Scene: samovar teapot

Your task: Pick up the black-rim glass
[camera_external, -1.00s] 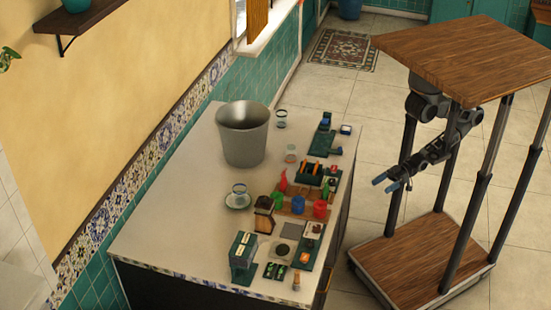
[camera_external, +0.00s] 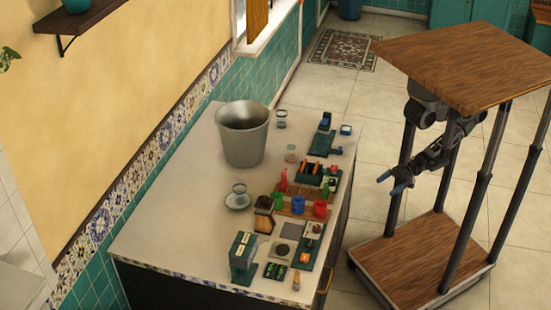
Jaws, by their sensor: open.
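Several small clear glasses stand on the counter. One glass with a dark rim (camera_external: 281,119) stands at the far end, right of the metal bucket. Another glass with a dark bluish rim (camera_external: 239,190) is on a saucer (camera_external: 238,202) at the left. A smaller glass (camera_external: 291,153) stands between the bucket and the dark green items. The rims are too small to tell which one is black. My gripper (camera_external: 391,183) is open and empty, in the air off the counter's right side, well apart from all the glasses.
The counter (camera_external: 178,205) is crowded along its right side with red, green and blue cups, a wooden board and dark green boxes. A large metal bucket (camera_external: 242,140) stands at the back. The left part is clear. Open tiled floor separates me from the counter.

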